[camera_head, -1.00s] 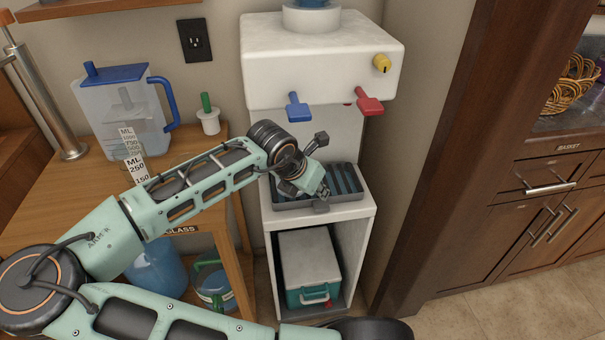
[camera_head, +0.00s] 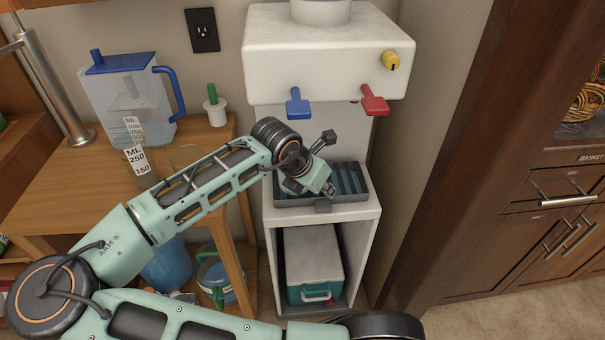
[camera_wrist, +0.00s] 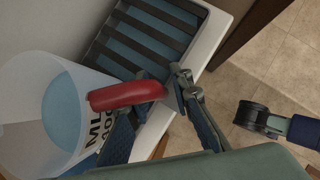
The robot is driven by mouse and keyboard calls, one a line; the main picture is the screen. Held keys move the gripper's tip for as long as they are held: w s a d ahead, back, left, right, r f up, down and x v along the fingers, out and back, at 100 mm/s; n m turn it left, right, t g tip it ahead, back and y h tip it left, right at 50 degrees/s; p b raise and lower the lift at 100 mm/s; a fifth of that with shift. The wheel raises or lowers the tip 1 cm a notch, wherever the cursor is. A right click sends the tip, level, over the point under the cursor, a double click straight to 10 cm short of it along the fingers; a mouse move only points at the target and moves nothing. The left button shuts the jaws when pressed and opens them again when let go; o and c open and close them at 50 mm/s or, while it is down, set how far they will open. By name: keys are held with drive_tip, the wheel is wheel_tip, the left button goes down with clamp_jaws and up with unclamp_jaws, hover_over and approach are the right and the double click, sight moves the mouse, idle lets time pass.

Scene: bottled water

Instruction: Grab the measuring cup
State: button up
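The measuring cup (camera_wrist: 52,118) is at the left of the wrist view, clear, with "ML" and 400 markings and bluish water inside. Its red handle (camera_wrist: 125,95) points right, toward my fingers. My gripper (camera_head: 326,172) is at the dispenser's drip tray, its dark fingers apart. In the wrist view my gripper (camera_wrist: 165,108) has one finger each side of the handle's end; contact is not clear. In the head view my gripper and arm mostly hide the cup. Another clear vessel with ML markings (camera_head: 136,158) stands on the wooden table.
The white water dispenser (camera_head: 320,48) has blue (camera_head: 297,105) and red (camera_head: 374,102) taps above the dark slatted drip tray (camera_head: 350,180). A blue-lidded pitcher (camera_head: 125,95) stands on the wooden table (camera_head: 60,185). A dark cabinet (camera_head: 500,200) is at the right.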

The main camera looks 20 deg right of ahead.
clamp_jaws()
drive_tip(key=shift+r+p, duration=0.25)
drive_tip(key=shift+p, duration=0.1)
idle(0.3)
drive_tip(key=s+a+b, duration=0.2)
drive_tip(key=s+b, duration=0.1)
drive_tip(key=s, duration=0.5)
drive_tip(key=shift+s+a+f+b, duration=0.35)
drive_tip(key=shift+s, duration=0.05)
drive_tip(key=shift+s+b, duration=0.2)
drive_tip(key=shift+b, duration=0.6)
